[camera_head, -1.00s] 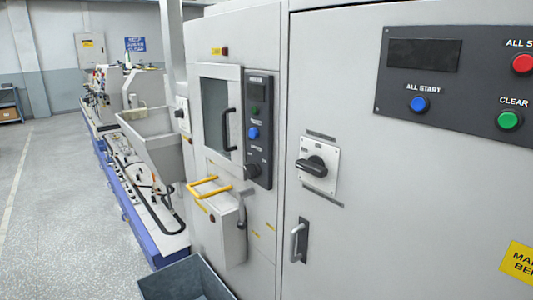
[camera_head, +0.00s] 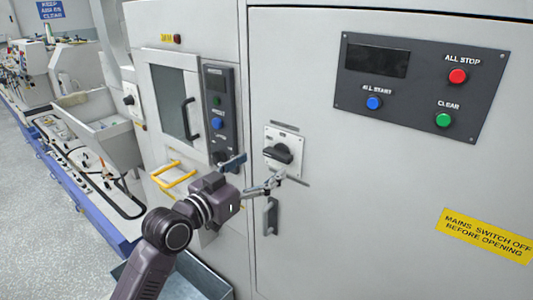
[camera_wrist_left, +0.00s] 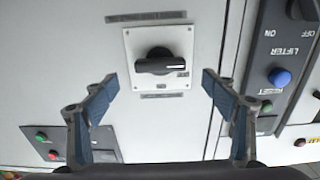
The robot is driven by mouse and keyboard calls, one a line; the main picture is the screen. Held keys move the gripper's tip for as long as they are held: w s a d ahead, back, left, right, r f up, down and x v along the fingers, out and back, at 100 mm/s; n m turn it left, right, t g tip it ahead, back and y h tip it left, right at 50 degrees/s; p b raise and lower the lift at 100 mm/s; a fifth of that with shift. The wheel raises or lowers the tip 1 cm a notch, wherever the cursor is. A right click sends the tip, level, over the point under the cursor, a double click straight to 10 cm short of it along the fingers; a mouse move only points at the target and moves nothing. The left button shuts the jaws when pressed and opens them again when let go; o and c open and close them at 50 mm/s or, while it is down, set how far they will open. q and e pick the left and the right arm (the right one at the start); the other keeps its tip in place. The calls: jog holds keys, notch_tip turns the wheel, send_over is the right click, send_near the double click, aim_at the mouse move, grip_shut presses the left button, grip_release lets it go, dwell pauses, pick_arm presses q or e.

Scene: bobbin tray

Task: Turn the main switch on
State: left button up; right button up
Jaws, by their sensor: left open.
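The main switch (camera_head: 278,153) is a black rotary knob on a pale square plate, set on the grey cabinet door. Its handle lies about level, tilted slightly in the head view. My left gripper (camera_head: 253,175) is open in front of the cabinet, just below and left of the switch. In the left wrist view, the switch knob (camera_wrist_left: 160,67) shows upside down, between and beyond the two open fingertips of the left gripper (camera_wrist_left: 158,80). The fingers appear apart from the knob. My right gripper is not in view.
A dark panel (camera_head: 420,121) with ALL START, ALL STOP and CLEAR buttons is at the upper right. A door handle (camera_head: 270,216) is below the switch. A yellow warning label (camera_head: 487,236) is at the lower right.

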aim_at(274, 157)
pick_arm(q)
jog(key=p+x, duration=0.1)
jog(key=x, duration=0.4)
jog(key=shift+r, duration=0.1)
jog(key=shift+w+d+p, duration=0.25)
jog(key=shift+w+p, duration=0.05)
jog(key=shift+w, duration=0.05)
jog(key=c, duration=1.2)
jog(key=shift+o, duration=0.2)
